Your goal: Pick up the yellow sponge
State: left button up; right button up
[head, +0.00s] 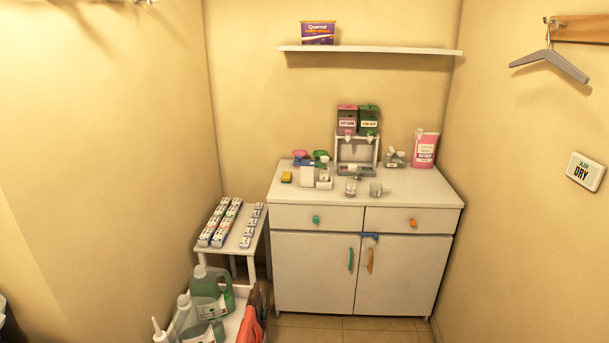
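The yellow sponge (286,177) is a small block lying on top of the white cabinet (400,195), near its left edge. It sits to the left of a white box-like container (306,177) and looks apart from it. Nothing covers the sponge from this view. Neither my left nor my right gripper shows in the head view.
Jars, bottles and a dispenser stand (357,150) crowd the middle of the cabinet top. A pink container (423,148) stands at right. A small white table (233,235) holds rows of small boxes. Green-liquid jugs (208,292) stand at lower left. Floor shows before the cabinet.

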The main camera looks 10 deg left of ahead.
aim_at(287, 176)
jog(key=i+l, duration=0.2)
jog(key=i, duration=0.15)
jog(key=i+l, duration=0.25)
jog(key=i, duration=0.15)
jog(key=i+l, duration=0.2)
jog(key=i, duration=0.15)
jog(key=i+j, duration=0.1)
jog(key=i, duration=0.45)
jog(key=i+j, duration=0.1)
jog(key=i, duration=0.5)
jog(key=i+j, duration=0.1)
jog(key=i, duration=0.45)
jog(key=i+j+z, duration=0.1)
jog(key=i, duration=0.45)
